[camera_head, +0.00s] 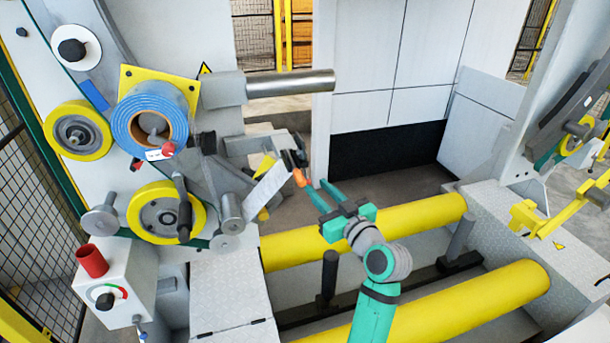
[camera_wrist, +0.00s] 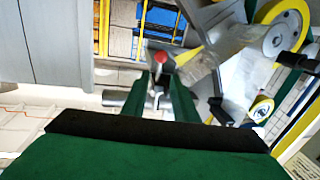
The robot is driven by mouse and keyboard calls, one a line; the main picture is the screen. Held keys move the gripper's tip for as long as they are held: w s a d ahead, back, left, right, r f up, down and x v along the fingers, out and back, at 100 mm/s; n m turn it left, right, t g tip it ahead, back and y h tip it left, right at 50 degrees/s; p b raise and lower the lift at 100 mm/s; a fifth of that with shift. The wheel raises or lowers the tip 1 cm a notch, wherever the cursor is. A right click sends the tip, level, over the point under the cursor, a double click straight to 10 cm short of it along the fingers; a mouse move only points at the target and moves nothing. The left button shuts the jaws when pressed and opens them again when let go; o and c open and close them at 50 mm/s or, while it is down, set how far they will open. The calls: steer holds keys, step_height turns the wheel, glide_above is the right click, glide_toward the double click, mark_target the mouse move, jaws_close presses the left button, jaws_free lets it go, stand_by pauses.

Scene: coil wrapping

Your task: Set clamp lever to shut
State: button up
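A clamp lever with an orange-red tip (camera_head: 299,177) sticks out from the dark clamp assembly at the middle of the head view. In the wrist view its red knob (camera_wrist: 161,57) shows just beyond the fingertips, in line with the gap between them. My gripper (camera_head: 315,184) has green fingers, spread apart and empty, pointing up-left close to the lever tip. In the wrist view the gripper (camera_wrist: 160,80) is also open. I cannot tell whether the fingers touch the lever. Part of the lever's base is hidden by the clamp parts.
A blue tape roll (camera_head: 150,118) sits on the machine panel at left, with yellow rollers (camera_head: 166,212) around it. A bare metal shaft (camera_head: 290,84) juts out above. Two long yellow rollers (camera_head: 415,218) lie below my arm. A control box (camera_head: 110,290) stands at lower left.

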mark_target(306, 175)
steer(key=x, duration=0.8)
steer(key=shift+w, duration=0.15)
steer(key=shift+c, duration=0.2)
jaws_close()
stand_by(1.0)
